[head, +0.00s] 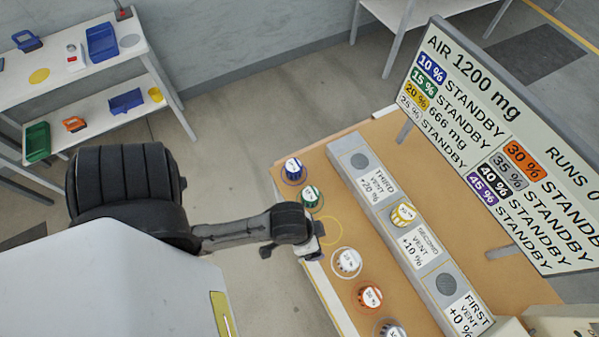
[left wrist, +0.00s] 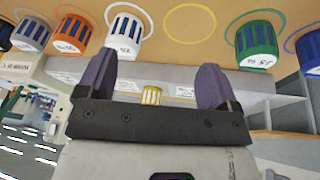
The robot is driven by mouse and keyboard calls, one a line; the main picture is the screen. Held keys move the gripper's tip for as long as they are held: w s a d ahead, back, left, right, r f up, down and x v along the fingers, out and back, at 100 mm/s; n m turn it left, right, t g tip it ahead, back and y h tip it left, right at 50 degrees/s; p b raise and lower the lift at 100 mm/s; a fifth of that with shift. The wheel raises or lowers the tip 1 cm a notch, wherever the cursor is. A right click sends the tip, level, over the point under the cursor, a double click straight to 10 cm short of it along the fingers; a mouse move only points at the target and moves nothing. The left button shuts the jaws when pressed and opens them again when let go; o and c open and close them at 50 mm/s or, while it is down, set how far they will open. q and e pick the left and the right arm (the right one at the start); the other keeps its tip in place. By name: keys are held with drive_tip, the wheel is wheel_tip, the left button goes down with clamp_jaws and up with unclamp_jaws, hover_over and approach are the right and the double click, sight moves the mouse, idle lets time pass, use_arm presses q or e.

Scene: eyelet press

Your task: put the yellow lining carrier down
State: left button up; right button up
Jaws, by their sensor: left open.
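The yellow lining carrier (head: 403,213), with a white top, sits at the middle position, by the "SECOND VENT +10 %" label, on the long grey block (head: 362,185). It also shows in the left wrist view (left wrist: 151,96), beyond the gap between my fingers. My left gripper (head: 312,241) is open and empty, apart from the carrier, near the table's left edge. Its two dark fingers (left wrist: 156,68) show spread in the left wrist view. An empty yellow ring (head: 327,231) is marked on the table near it. My right gripper is not in view.
Blue (head: 293,168), green (head: 309,196), white (head: 347,262) and orange (head: 369,296) carriers stand in a row along the tan table's near side, with another below. The third (head: 360,161) and first (head: 446,284) vent positions look empty. A display board (head: 500,140) stands behind, reading 666 mg beside 20 %.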

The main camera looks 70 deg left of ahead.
use_arm(q)
drive_tip(key=shift+m+y, duration=0.3)
drive_tip(key=shift+y, duration=0.4)
drive_tip(key=s+a, duration=0.3)
drive_tip(key=s, duration=0.1)
drive_tip(key=shift+a+r, duration=0.25)
drive_tip(key=shift+a, duration=0.05)
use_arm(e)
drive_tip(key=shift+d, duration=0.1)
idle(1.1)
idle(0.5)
